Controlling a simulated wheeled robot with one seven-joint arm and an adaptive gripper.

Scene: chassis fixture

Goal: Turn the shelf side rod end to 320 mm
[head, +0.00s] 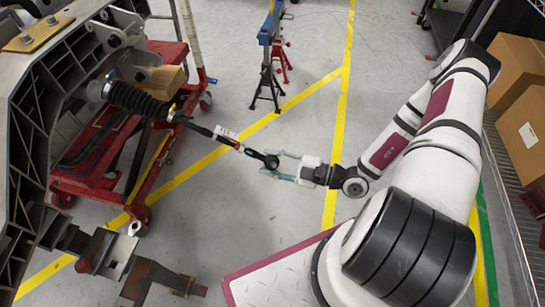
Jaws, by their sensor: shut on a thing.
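A dark tie rod (200,129) runs out from a ribbed black rubber boot (138,99) on the chassis at the left. A small white tag (225,133) sits on the rod. The rod end (271,161), a dark rounded joint, is at the rod's right tip. My gripper (276,164) comes from the right, with its teal fingers on either side of the rod end and shut on it. The fingers hide part of the joint. The shelf (521,200) stands at the right, so this rod end is on the side facing it.
A red wheeled cart (90,180) stands under the chassis frame (60,70). Rusty brackets (150,275) stick out at the lower left. Red, black and blue stands (268,60) are at the back. Cardboard boxes (520,140) are on the right shelf. Floor around the rod end is clear.

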